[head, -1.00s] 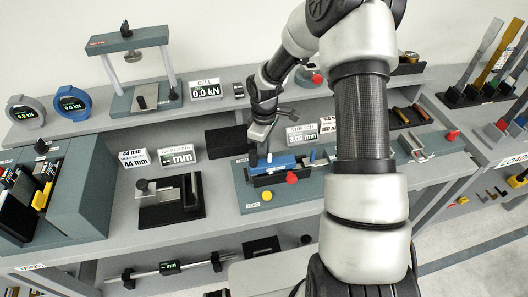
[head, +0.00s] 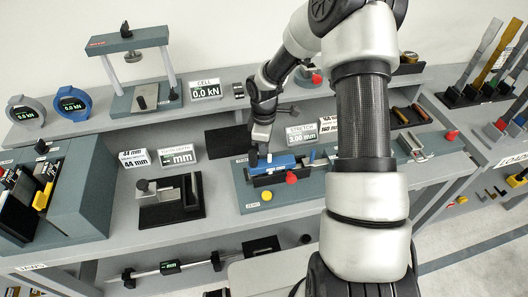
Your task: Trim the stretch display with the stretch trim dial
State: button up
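The stretch display (head: 301,134) stands behind the teal bench fixture (head: 328,190) and appears to read 3.00 mm. My gripper (head: 260,152) points down at the fixture's left rear, beside the left end of a blue block (head: 281,163). The stretch trim dial cannot be made out clearly; the gripper's end hides that spot. Dark finger shapes show at the gripper's tip, but whether they are shut on a dial cannot be told.
A red knob (head: 291,178) and a yellow button (head: 267,197) sit on the fixture's front. The cell display (head: 205,90) reads 0.0 kN on the rear shelf. A dark caliper-like stand (head: 170,202) is to the left. My forearm covers the fixture's right middle.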

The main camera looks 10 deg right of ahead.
jog(key=o, duration=0.4)
jog(key=shift+c, duration=0.2)
notch_tip(320, 180, up, 18)
jog(key=shift+f, duration=0.25)
jog(key=s+r+m+t+h+b, duration=0.15)
jog(key=s+r+m+t, duration=0.35)
jog(key=s+r, duration=0.65)
jog(key=s+r+m+y+p, duration=0.1)
jog(key=s+r+m, duration=0.2)
jog(key=s+m, duration=0.5)
jog(key=shift+s+a+r+t+p, duration=0.2)
jog(key=shift+s+r+t+p, duration=0.15)
jog(key=shift+s, duration=2.2)
